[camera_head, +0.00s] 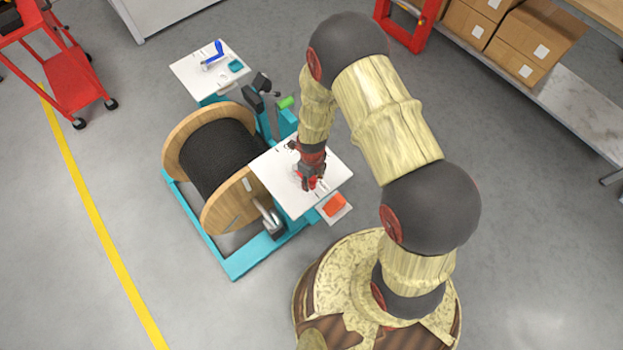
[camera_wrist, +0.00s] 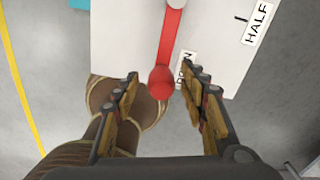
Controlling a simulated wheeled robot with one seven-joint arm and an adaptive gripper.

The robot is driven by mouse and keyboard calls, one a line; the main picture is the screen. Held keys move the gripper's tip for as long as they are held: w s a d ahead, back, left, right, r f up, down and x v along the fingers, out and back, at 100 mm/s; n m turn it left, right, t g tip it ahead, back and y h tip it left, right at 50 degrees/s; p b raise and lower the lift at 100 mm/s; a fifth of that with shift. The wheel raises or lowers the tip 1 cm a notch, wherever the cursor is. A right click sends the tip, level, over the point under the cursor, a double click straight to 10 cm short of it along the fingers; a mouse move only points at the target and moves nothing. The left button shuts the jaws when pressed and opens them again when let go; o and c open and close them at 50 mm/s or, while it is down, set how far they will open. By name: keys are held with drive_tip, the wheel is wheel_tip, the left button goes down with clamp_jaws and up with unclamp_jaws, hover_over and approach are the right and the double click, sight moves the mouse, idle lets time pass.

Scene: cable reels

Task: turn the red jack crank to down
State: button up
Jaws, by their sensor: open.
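The red jack crank (camera_wrist: 169,40) lies across a white panel (camera_wrist: 120,40) in the wrist view. Its pivot is at the top edge and its round red knob (camera_wrist: 161,83) is at the panel's lower edge. The crank points close beside the DOWN label (camera_wrist: 185,70), which is partly covered by a finger. The HALF label (camera_wrist: 257,22) is farther right. My gripper (camera_wrist: 161,75) is open, with one finger on each side of the knob and visible gaps. In the head view my gripper (camera_head: 311,182) is over the near white panel (camera_head: 284,196) and hides most of the crank.
A black cable reel (camera_head: 218,158) with wooden flanges sits in a teal stand left of my gripper. A blue crank (camera_head: 213,56) is on the far white panel (camera_head: 190,72). An orange block (camera_head: 334,205) lies beside the near panel. A green handle (camera_head: 286,102) sticks out behind it.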

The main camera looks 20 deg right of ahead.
wheel_tip(320, 180, up, 12)
idle(0.5)
idle(0.5)
drive_tip(key=s+n+g, duration=0.1)
drive_tip(key=s+n, duration=0.4)
drive_tip(key=n, duration=0.4)
drive_tip(key=s+d+r+n+t, duration=0.2)
drive_tip(key=r+n, duration=0.4)
drive_tip(key=r, duration=0.6)
drive_tip(key=s+d+r+n+t, duration=0.2)
drive_tip(key=s+r+n, duration=0.2)
drive_tip(key=r, duration=0.9)
drive_tip(key=s+d+r+n+t, duration=0.2)
drive_tip(key=s+r+n, duration=0.1)
drive_tip(key=r+n, duration=0.6)
wheel_tip(320, 180, up, 4)
drive_tip(key=shift+s+d+r+t, duration=0.1)
drive_tip(key=shift+s+d+t, duration=0.2)
drive_tip(key=shift+s, duration=0.1)
